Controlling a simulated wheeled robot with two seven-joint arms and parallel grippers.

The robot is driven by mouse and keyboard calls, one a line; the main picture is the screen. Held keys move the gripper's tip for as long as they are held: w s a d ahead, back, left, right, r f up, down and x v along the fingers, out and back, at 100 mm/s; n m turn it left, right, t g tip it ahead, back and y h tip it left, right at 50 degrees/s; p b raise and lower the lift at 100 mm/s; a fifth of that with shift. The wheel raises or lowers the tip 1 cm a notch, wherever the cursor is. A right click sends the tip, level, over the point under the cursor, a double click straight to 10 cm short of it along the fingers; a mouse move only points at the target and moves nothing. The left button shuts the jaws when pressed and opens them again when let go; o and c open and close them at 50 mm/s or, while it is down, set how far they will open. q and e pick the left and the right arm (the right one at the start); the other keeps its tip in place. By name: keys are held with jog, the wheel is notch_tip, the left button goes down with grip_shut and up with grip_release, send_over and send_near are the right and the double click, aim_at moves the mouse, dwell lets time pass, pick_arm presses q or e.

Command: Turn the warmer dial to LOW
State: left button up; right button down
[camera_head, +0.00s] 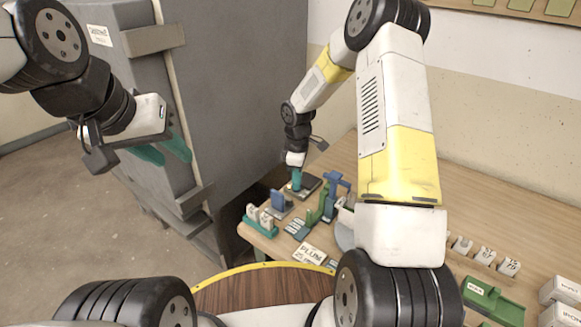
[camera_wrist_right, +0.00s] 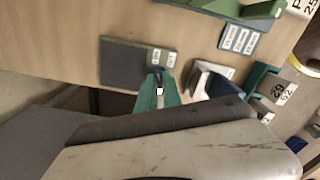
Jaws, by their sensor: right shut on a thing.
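The warmer is a flat dark plate (camera_wrist_right: 122,62) on the table near its left edge; it also shows in the head view (camera_head: 309,184), partly behind my right gripper. Small white labels (camera_wrist_right: 162,57) sit on its front strip, too small to read. My right gripper (camera_wrist_right: 158,92) points down at the warmer's front, its teal fingers shut on the small dial (camera_wrist_right: 159,91), mostly hidden between them. The dial's setting cannot be read. My right gripper shows small in the head view (camera_head: 297,180). My left gripper (camera_head: 163,152) is open and empty in the air, before the grey cabinet.
A teal rack with white blocks (camera_head: 261,227), a blue block on a grey base (camera_head: 279,203) and a green and blue stand (camera_head: 328,200) are close to the warmer. A PLUM card (camera_head: 308,254) lies nearer. The grey cabinet (camera_head: 235,90) stands left of the table.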

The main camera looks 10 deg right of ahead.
jog(key=c, duration=1.5)
grip_release()
jog(key=shift+r, duration=3.95)
